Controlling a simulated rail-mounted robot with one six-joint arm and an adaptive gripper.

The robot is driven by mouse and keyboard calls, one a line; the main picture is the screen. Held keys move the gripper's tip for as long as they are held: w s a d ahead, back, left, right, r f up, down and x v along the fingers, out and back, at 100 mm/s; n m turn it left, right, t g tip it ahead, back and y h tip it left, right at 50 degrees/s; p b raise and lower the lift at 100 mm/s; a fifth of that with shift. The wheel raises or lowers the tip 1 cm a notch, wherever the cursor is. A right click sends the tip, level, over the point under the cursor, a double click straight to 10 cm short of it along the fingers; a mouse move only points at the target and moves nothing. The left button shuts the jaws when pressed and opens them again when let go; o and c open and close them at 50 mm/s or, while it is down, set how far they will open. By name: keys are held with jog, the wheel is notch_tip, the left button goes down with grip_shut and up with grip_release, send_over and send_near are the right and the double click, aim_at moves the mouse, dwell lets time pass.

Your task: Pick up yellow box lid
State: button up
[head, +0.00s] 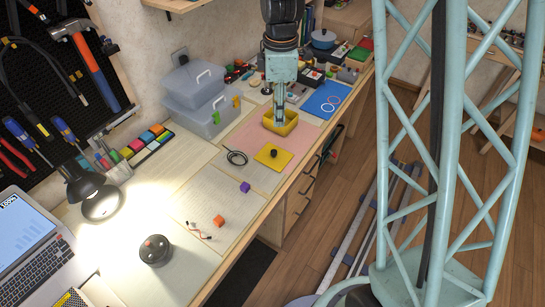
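The yellow box lid (266,160) is a flat square with a dark round knob in its middle. It lies on the workbench, near the bench's right edge. The open yellow box (291,127) stands a little farther back on a pink mat. My gripper (279,118) points down at the yellow box, with its tips over or inside the opening. It is apart from the lid and farther back. The fingers look close together from this side, and I cannot tell whether they are open or hold anything.
Stacked clear bins (198,105) stand against the wall. A lit lamp (97,195) and a laptop (35,250) are at the left. My lattice column fills the right side.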

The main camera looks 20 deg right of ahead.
notch_tip(320, 180, down, 6)
jog(key=w+n, duration=0.1)
jog(key=w, duration=0.1)
jog(key=shift+w+a+n, duration=0.2)
jog(key=shift+w+n, duration=0.05)
jog(key=shift+n, duration=0.05)
jog(key=shift+f, duration=0.15)
jog(key=b, duration=0.2)
send_over(274, 151)
jog(key=shift+w+d+f, duration=0.1)
jog(key=shift+f, duration=4.1)
jog(key=shift+f, duration=0.15)
jog(key=shift+f+b, duration=0.4)
jog(key=shift+f, duration=2.1)
jog(key=shift+c, duration=0.5)
jog(key=c, duration=0.9)
